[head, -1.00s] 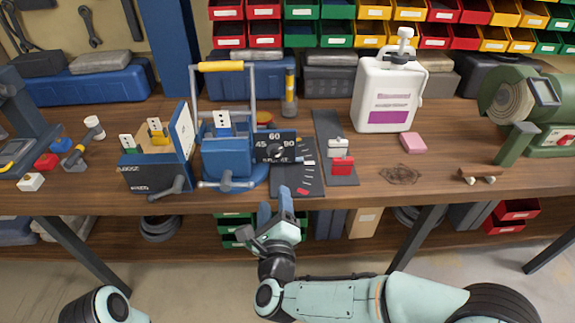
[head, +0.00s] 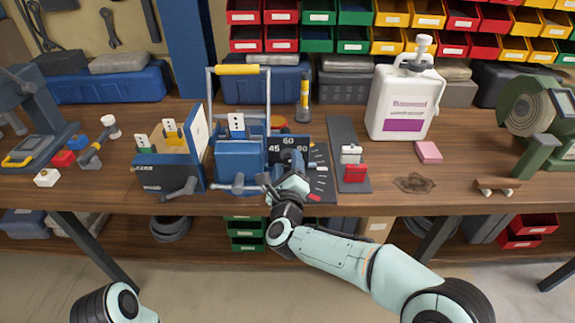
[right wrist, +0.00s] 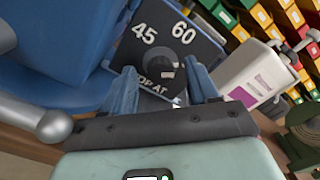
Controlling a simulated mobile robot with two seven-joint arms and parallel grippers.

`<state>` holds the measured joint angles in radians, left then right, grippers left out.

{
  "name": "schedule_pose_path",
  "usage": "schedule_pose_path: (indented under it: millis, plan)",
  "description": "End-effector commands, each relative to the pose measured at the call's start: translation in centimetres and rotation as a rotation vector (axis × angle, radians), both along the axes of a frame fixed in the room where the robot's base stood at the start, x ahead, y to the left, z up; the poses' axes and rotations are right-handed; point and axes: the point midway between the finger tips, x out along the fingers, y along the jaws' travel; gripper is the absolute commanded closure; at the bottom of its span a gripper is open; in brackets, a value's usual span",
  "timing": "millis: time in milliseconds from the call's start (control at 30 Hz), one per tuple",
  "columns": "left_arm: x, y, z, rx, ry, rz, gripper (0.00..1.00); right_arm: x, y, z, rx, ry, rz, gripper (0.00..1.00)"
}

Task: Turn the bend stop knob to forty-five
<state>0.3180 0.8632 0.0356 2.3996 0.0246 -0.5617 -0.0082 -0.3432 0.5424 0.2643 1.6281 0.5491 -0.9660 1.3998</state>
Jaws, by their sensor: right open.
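The bend stop panel (head: 316,146) is a dark plate with white 45, 60 and 90 marks, beside the blue bender (head: 240,160). In the right wrist view, the panel (right wrist: 190,45) shows 45 and 60, tilted. The small dark bend stop knob (right wrist: 165,68) has a light mark; its exact setting is unclear. My right gripper (head: 285,182) is in front of the panel. In the right wrist view, its open fingers (right wrist: 163,88) stand either side of the line to the knob; contact cannot be told. My left gripper is out of view.
A box with socket plates (head: 166,175) stands left of the bender. A dark strip with a red block (head: 355,173), a white jug (head: 402,105) and a pink block (head: 428,152) are to the right. The bench front edge runs below my right gripper.

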Motion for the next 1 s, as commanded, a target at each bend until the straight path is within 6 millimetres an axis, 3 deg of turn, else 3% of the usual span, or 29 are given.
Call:
schedule_pose_path:
  millis: [300, 500, 1000]
  plan:
    - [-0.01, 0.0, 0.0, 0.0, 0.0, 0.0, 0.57, 0.26, -0.01, 0.01, 0.0, 0.0, 0.0, 0.41]
    - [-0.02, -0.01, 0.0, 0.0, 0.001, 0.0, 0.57, 0.24, 0.01, 0.01, 0.0, 0.0, 0.0, 0.97]
    - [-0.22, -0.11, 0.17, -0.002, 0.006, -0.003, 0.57, 0.2, 0.11, 0.04, -0.118, -0.001, 0.002, 0.97]
